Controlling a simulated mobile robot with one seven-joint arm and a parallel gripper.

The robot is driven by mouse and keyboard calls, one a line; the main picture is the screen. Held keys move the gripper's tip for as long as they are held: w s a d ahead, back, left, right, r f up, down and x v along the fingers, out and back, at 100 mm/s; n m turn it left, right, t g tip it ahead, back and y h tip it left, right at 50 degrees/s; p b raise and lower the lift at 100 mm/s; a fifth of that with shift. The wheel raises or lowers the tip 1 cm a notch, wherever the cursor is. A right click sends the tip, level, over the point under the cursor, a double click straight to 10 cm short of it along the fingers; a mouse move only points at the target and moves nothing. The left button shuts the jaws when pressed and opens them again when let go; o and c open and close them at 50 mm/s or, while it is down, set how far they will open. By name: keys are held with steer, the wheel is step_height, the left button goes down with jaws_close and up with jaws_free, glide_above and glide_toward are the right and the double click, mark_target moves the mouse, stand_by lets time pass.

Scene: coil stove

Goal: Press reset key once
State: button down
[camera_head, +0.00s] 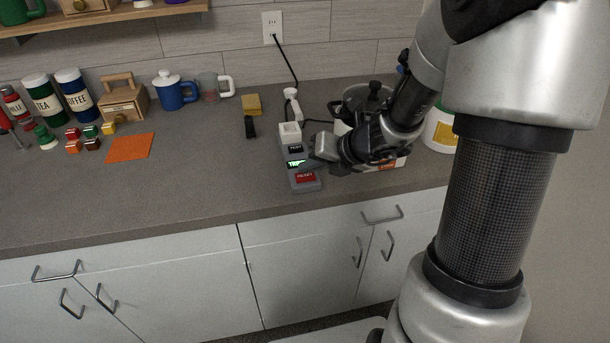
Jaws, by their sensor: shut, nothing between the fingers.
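A grey power unit (286,154) lies on the counter near its front edge. It has a red key (305,178) at its near end, whose lettering is too small to read surely. Farther back on it are a green lit display (297,162) that seems to read TRIP, a dark key (295,148) and a white plug (290,131). My gripper (314,158) is shut and empty. It points left from the right side, by the display and behind the red key in the picture. The exact gap between fingertips and unit cannot be told.
A pot (366,96) stands right of the unit, partly hidden by my arm. A white tub (438,133) is farther right. A black cord (287,62) runs to the wall outlet (272,27). A yellow sponge (251,104) lies behind left.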

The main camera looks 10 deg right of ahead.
mark_target(308, 178)
steer(key=shift+f+b, duration=0.4)
steer(key=shift+f, duration=0.05)
stand_by(0.5)
steer(key=shift+r, duration=0.1)
steer(key=shift+r+p, duration=0.8)
steer(key=shift+p, duration=0.15)
step_height(308, 178, up, 5)
steer(key=p, duration=0.5)
steer(key=shift+a, duration=0.1)
stand_by(0.5)
